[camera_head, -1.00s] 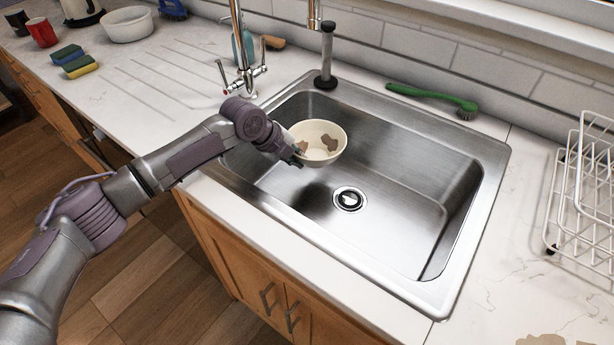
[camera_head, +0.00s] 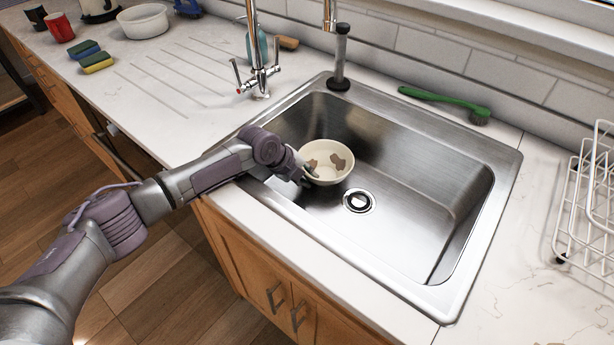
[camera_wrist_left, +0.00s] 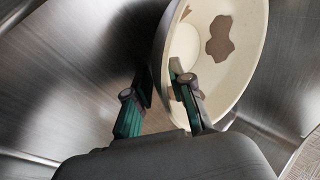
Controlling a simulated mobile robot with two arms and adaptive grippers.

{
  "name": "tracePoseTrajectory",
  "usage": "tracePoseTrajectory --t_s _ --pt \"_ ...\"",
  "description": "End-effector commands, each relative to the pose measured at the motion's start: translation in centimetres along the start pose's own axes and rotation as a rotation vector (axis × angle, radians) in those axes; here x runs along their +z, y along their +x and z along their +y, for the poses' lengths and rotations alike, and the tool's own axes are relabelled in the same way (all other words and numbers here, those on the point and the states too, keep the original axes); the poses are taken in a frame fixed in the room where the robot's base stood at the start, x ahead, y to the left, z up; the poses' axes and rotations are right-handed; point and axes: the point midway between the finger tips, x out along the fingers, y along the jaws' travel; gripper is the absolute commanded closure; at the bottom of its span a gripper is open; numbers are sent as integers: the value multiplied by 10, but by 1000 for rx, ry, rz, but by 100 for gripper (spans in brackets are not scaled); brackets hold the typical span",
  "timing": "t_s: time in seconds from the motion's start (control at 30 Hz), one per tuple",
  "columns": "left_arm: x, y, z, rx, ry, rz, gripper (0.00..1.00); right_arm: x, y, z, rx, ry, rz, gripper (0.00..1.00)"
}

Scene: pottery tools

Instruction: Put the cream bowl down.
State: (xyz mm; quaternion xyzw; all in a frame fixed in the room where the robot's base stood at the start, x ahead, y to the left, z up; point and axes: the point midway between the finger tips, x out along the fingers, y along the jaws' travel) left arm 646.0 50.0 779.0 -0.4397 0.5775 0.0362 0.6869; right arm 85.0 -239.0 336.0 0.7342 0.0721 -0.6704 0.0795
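The cream bowl (camera_head: 327,174) with brown patches sits low in the left part of the steel sink (camera_head: 420,165) and looks to rest on its floor. My left gripper (camera_head: 307,173) is at the bowl's near left rim. In the left wrist view the bowl (camera_wrist_left: 238,68) appears tilted. There the left gripper (camera_wrist_left: 158,88) has its fingers apart, one inside the bowl and one outside, with a gap between the outer finger and the wall. My right gripper is not in view.
The drain (camera_head: 358,201) lies right of the bowl, and the sink's right side is empty. A green brush (camera_head: 445,101) lies at the back; a white rack (camera_head: 590,205) stands right.

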Motion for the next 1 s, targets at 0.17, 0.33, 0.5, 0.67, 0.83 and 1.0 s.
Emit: tracePoseTrajectory --t_s 0.17,0.33,0.5,0.67,0.83,1.0 --pt "0 0 0 0 0 0 66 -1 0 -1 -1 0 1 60" --pt "0 -1 -1 0 0 0 66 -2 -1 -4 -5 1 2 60" --pt "1 -15 -1 -1 1 -1 66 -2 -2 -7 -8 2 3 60" --pt "2 -48 -1 -3 2 -3 66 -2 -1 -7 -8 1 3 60" --pt "1 -85 -1 -2 1 -2 66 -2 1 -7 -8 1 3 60" --pt "0 -110 -1 -2 1 -2 66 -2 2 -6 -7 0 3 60"
